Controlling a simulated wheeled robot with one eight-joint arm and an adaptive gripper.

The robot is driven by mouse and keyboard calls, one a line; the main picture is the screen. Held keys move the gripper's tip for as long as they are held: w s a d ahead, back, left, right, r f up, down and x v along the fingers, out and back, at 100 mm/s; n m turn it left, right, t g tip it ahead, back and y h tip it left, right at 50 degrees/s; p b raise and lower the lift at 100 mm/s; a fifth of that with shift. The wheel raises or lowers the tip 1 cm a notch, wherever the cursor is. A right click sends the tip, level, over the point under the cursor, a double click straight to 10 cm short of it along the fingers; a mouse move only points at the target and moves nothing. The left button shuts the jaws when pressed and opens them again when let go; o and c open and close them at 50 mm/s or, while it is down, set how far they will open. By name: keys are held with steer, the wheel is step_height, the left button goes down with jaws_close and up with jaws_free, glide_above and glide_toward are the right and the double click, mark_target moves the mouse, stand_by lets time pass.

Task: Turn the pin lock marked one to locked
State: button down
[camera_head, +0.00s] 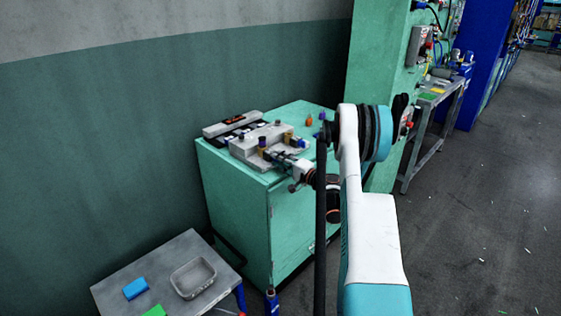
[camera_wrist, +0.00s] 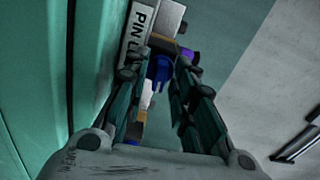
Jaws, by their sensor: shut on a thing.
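A grey pin-lock fixture (camera_head: 258,134) with several upright pins sits on top of the green cabinet. In the wrist view, a plate reading "PIN L..." (camera_wrist: 137,36) shows beside my fingers, its remaining letters hidden. My gripper (camera_wrist: 160,62) has its two teal fingers on either side of a blue knob (camera_wrist: 160,69) and is shut on it. A purple-tipped pin (camera_wrist: 187,53) shows just beyond the right finger. In the head view, my wrist reaches the fixture's front right side, and the fingertips are hard to make out. No number marking is legible, and the knob's lock position cannot be told.
The green cabinet (camera_head: 240,205) stands against the wall. A low grey table (camera_head: 145,275) in front holds a grey tray (camera_head: 193,278) and a blue block (camera_head: 136,288). Small orange items lie at the cabinet top's back right. Open floor (camera_head: 480,230) lies to the right.

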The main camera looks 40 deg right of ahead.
steer(key=shift+m, duration=0.5)
steer(key=c, duration=1.7)
jaws_free()
steer(key=s, duration=0.8)
steer(key=s+d, duration=0.1)
steer(key=s, duration=0.3)
